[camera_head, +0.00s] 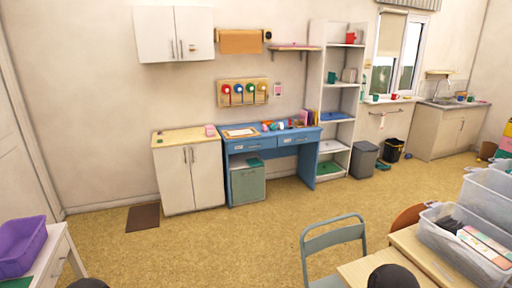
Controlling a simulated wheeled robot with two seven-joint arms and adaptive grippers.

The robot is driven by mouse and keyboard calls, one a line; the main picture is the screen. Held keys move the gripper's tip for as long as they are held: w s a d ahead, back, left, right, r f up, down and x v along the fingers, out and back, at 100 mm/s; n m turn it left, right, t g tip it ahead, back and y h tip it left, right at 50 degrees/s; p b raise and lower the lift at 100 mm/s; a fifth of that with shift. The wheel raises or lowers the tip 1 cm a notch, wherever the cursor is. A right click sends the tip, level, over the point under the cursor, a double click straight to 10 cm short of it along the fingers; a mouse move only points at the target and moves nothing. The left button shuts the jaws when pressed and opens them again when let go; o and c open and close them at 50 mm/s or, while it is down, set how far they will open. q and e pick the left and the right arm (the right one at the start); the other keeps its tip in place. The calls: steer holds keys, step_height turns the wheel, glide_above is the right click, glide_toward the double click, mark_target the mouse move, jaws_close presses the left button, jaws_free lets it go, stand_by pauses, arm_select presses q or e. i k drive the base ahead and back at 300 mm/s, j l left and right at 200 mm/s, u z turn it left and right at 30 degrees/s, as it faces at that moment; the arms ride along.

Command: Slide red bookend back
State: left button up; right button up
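A blue desk (310,165) stands against the far wall. Upright books or folders (309,117) in purple, orange and other colours stand at its right end. Small items, some red, lie beside them on the desktop. They are too small for me to tell which one is the red bookend, if it is there. Two dark rounded shapes at the bottom edge seem to be parts of my own body. Neither of my grippers shows in this view.
A white cabinet (188,183) adjoins the desk; a green-grey drawer unit (247,185) sits under it. A tall shelf (318,70) and bins (363,160) stand to the right. A chair (335,248) and table (405,262) with clear bins are near. Floor (225,240) between is open.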

mark_target(350, 37)
steer(key=i+j+u, duration=0.25)
steer(key=i, duration=0.7)
steer(key=i+u, duration=0.3)
steer(key=i, duration=0.65)
steer(key=i+z, duration=0.15)
steer(key=i, duration=0.4)
steer(key=i+j+z, duration=0.15)
steer(key=i, duration=0.4)
steer(key=i+z, duration=0.2)
steer(key=i, duration=0.35)
steer(key=i+l+z, duration=0.1)
steer(key=z, duration=0.35)
steer(key=i+z, duration=0.6)
steer(key=z, duration=0.3)
steer(key=i+j+z, duration=0.15)
steer(key=z, duration=0.3)
steer(key=i+l+z, duration=0.15)
steer(key=i+z, duration=0.2)
steer(key=i, duration=0.4)
steer(key=i+z, duration=0.3)
steer(key=i, duration=0.5)
steer(key=i+u, duration=0.35)
steer(key=i+l+u, duration=0.1)
steer(key=i+u, duration=0.25)
steer(key=i, duration=0.15)
steer(key=i+l+u, duration=0.2)
steer(key=i+u, duration=0.15)
steer(key=i+l+u, duration=0.3)
steer(key=i, duration=0.2)
